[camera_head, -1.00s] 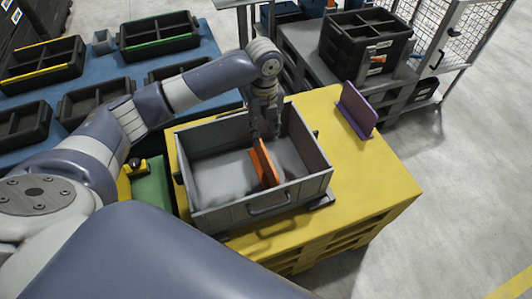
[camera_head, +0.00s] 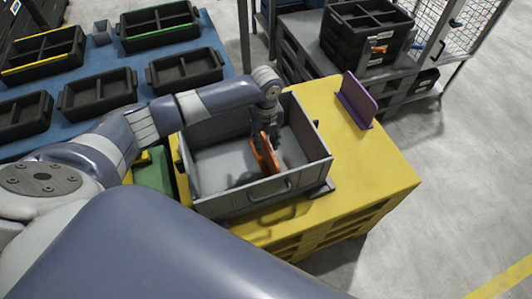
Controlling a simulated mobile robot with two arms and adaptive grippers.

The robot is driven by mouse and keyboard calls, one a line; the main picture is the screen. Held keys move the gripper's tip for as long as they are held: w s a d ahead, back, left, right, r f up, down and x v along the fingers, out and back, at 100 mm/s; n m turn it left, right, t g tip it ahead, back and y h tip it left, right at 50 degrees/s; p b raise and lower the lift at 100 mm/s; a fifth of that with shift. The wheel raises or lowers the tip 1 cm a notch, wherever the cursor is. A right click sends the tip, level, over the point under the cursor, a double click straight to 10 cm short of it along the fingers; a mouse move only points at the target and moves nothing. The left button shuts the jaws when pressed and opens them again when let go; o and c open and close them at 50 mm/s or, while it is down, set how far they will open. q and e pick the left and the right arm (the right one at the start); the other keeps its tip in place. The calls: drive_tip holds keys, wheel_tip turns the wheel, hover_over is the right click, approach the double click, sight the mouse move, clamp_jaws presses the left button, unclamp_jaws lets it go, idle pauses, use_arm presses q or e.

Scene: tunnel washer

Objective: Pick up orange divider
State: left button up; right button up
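The orange divider (camera_head: 263,158) stands upright, slightly tilted, inside a grey open bin (camera_head: 215,205) on a yellow pallet-like stand (camera_head: 390,180). My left gripper (camera_head: 266,138) reaches down into the bin from above. Its fingers are apart, one to each side of the divider's upper part. I cannot tell whether they touch it. The far part of the divider is partly hidden by the fingers. My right gripper is not in view.
A purple divider (camera_head: 357,100) stands upright on the yellow top, right of the bin. Black divided trays (camera_head: 100,92) lie on a blue table at left. A stacked black crate (camera_head: 367,35) stands at the back right.

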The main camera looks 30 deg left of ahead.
use_arm(q)
drive_tip(key=shift+c, duration=0.3)
clamp_jaws()
